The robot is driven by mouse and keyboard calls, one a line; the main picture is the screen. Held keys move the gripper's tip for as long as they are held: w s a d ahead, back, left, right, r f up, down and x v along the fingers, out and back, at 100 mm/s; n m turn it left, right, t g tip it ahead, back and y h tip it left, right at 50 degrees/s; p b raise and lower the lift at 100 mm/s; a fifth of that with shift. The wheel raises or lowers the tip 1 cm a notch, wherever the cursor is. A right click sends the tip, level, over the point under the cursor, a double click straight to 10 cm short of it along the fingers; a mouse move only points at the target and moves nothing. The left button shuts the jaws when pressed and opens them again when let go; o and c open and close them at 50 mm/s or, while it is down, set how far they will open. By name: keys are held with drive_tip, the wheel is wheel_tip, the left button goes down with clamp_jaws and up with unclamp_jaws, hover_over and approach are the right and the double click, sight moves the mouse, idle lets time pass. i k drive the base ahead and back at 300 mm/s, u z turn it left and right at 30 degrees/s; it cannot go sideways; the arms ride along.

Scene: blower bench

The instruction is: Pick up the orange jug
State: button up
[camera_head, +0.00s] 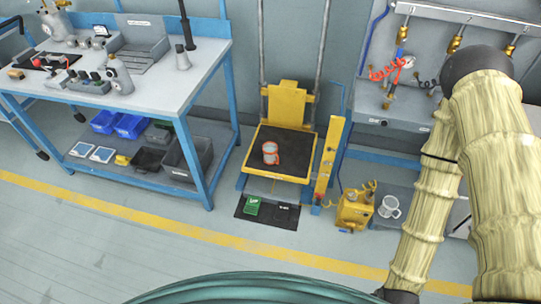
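A small jug with an orange rim and handle and a greyish body (270,153) stands upright on the black top of a yellow lift platform (295,167), near the middle of the view. It looks like the orange jug. Nothing touches it or covers it. My arm hangs down on the right side of the picture, well apart from the jug. Its lower end leaves the frame at the bottom edge, so my gripper is not in view.
A blue-framed workbench (200,72) with tools stands left. A grey bench (420,124) with hoses stands right. A yellow unit (354,209) and a white jug (389,207) sit low on the right. A green box (252,205) lies before the lift. The front floor is clear.

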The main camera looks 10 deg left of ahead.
sight(269, 149)
drive_tip(key=u, duration=0.7)
drive_tip(key=k, duration=0.6)
drive_tip(key=z, duration=0.95)
drive_tip(key=i, duration=0.65)
drive_tip(key=u, duration=0.55)
drive_tip(key=i, duration=0.75)
drive_tip(key=u, duration=0.85)
